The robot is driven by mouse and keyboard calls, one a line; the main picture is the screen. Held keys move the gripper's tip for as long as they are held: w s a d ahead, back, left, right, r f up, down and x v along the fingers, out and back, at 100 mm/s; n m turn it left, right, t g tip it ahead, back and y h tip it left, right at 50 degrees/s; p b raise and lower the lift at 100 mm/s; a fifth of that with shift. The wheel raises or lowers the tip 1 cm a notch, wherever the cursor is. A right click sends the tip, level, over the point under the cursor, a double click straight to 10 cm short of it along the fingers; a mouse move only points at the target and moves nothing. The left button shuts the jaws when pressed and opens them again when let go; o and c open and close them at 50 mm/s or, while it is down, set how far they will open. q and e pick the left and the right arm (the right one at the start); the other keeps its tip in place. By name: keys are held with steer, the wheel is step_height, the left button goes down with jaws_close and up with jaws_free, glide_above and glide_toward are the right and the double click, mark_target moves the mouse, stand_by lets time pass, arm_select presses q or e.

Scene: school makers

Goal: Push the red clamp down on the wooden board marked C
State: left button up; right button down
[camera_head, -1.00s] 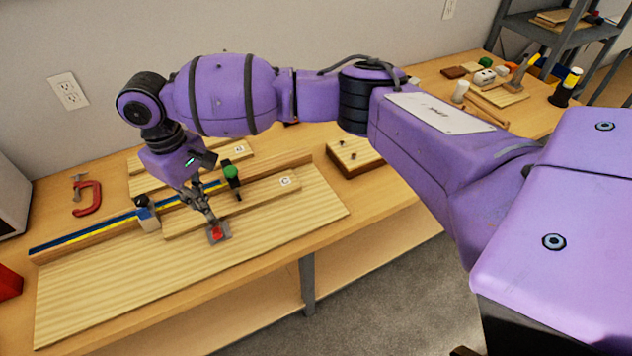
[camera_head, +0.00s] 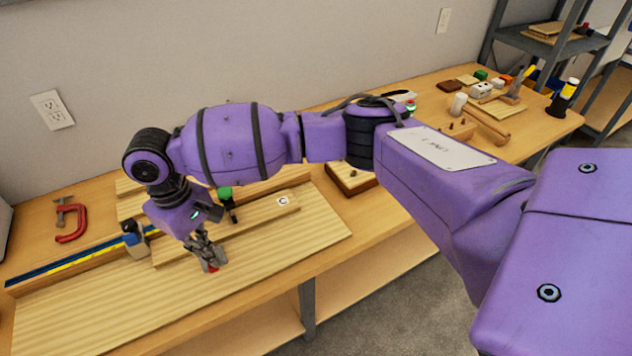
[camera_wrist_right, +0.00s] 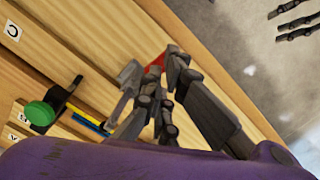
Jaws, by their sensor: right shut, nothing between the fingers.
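The board marked C (camera_head: 250,222) lies on a large pale board, and its C label also shows in the wrist view (camera_wrist_right: 12,29). My right gripper (camera_head: 208,262) is shut and empty at the near left part of this board, pointing down. A red piece, apparently the red clamp's tip (camera_head: 211,268), shows right at the fingertips. In the wrist view the red part (camera_wrist_right: 155,68) and grey metal (camera_wrist_right: 130,78) sit against or just behind the fingers. The fingers hide most of the clamp, so I cannot tell its position or contact. My left gripper is not seen.
A green-knobbed clamp (camera_head: 224,193) stands behind board C. A blue-and-yellow strip with a grey block (camera_head: 137,238) runs at the left. A red C-clamp (camera_head: 70,222) lies at the back left. A wooden block (camera_head: 351,183) stands to the right. The near part of the large board is clear.

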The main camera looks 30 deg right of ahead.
steer(key=shift+f, duration=0.45)
step_height(320, 180, down, 3)
steer(key=shift+f, duration=0.5)
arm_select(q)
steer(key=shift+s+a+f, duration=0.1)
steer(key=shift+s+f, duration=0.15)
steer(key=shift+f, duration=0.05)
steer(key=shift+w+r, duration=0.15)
